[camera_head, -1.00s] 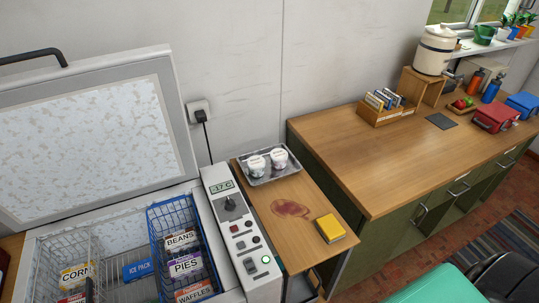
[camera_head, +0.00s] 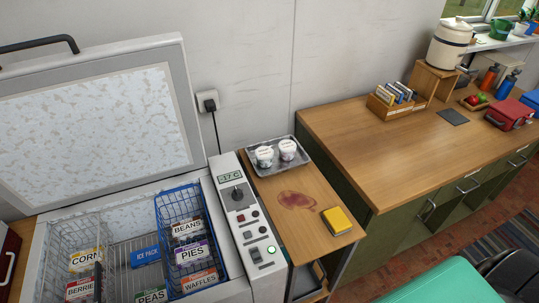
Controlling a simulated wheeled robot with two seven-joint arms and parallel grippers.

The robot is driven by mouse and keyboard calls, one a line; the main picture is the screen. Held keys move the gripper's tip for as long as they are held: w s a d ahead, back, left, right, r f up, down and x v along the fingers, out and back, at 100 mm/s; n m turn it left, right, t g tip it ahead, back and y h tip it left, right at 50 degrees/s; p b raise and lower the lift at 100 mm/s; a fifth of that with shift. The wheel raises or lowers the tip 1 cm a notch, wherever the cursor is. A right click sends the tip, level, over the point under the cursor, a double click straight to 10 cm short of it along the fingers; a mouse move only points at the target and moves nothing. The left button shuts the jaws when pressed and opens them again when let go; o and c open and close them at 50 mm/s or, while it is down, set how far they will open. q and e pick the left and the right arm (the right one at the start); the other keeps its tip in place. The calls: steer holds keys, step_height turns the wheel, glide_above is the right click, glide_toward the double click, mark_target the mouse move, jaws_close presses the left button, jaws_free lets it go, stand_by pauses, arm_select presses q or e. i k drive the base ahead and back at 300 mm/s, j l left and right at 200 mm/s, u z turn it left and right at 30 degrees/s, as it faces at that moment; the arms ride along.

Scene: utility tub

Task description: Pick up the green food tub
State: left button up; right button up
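I cannot make out a green food tub for certain in the head view. A large smooth teal-green shape (camera_head: 446,284) is cut off by the bottom edge at right, and I cannot tell what it is. Two small white lidded tubs, a left one (camera_head: 264,156) and a right one (camera_head: 287,149), stand on a metal tray (camera_head: 301,166) on the narrow wooden top. Neither of my grippers is in view.
An open chest freezer (camera_head: 140,236) at left holds wire baskets (camera_head: 176,203) of labelled food packs and a blue ice pack (camera_head: 145,257). Its lid (camera_head: 95,120) stands raised. A yellow sponge (camera_head: 337,221) lies near the tray. The long wooden counter (camera_head: 390,155) is mostly clear.

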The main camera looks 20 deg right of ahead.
mark_target(264, 155)
steer(key=l+z, duration=0.2)
steer(key=z, duration=0.2)
steer(key=l+z, duration=0.25)
steer(key=z, duration=0.15)
steer(key=l+z, duration=0.25)
steer(key=z, duration=0.2)
